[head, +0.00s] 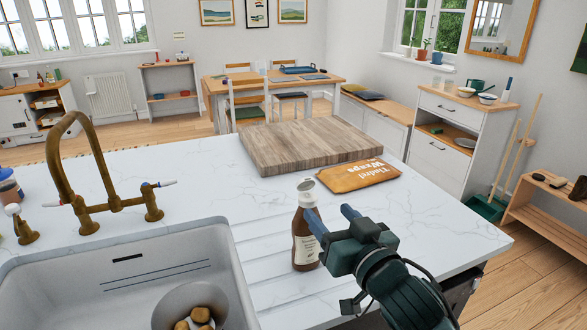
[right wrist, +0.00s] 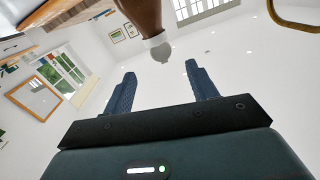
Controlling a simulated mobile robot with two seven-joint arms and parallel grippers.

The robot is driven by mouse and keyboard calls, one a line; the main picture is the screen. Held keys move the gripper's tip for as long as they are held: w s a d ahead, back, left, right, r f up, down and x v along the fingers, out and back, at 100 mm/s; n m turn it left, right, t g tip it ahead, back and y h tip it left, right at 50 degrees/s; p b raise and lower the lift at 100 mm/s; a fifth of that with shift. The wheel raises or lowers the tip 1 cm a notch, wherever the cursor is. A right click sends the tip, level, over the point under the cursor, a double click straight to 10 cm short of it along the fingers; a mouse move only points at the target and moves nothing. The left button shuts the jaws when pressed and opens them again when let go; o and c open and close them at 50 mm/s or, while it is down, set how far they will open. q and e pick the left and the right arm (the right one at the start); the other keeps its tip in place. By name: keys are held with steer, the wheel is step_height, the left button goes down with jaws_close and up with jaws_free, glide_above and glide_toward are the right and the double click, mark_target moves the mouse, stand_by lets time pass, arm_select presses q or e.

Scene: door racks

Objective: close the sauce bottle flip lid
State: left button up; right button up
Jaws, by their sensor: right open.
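The sauce bottle (head: 305,240) is dark brown with a pale label and stands upright on the white worktop, right of the sink. Its grey-white flip lid (head: 306,185) is at the top; I cannot tell its exact angle. In the right wrist view the bottle (right wrist: 145,14) comes in from the top edge, with the lid (right wrist: 160,50) pointing down the picture. My right gripper (head: 333,216) is open and empty, just right of the bottle's upper part. In the right wrist view its blue fingers (right wrist: 160,74) are spread, with the lid beyond the gap between them. My left gripper is not in view.
The white sink (head: 110,285) holds a grey bowl (head: 185,298) with brown items. A brass tap (head: 75,170) rises behind it. A wooden board (head: 310,146) and an orange wraps packet (head: 358,176) lie behind the bottle. The worktop is clear to the right.

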mark_target(307, 185)
steer(key=x, duration=0.3)
steer(key=p+x, duration=0.1)
steer(key=x, duration=0.1)
steer(key=shift+r, duration=0.4)
steer(key=x, duration=0.5)
steer(key=p+x, duration=0.1)
steer(key=x, duration=0.1)
steer(key=shift+w+a+f, duration=0.15)
steer(key=shift+w+f, duration=0.1)
steer(key=shift+w, duration=0.1)
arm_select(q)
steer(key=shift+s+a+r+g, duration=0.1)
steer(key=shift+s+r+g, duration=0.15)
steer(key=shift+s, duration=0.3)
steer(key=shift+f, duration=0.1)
arm_select(e)
steer(key=shift+c, duration=0.6)
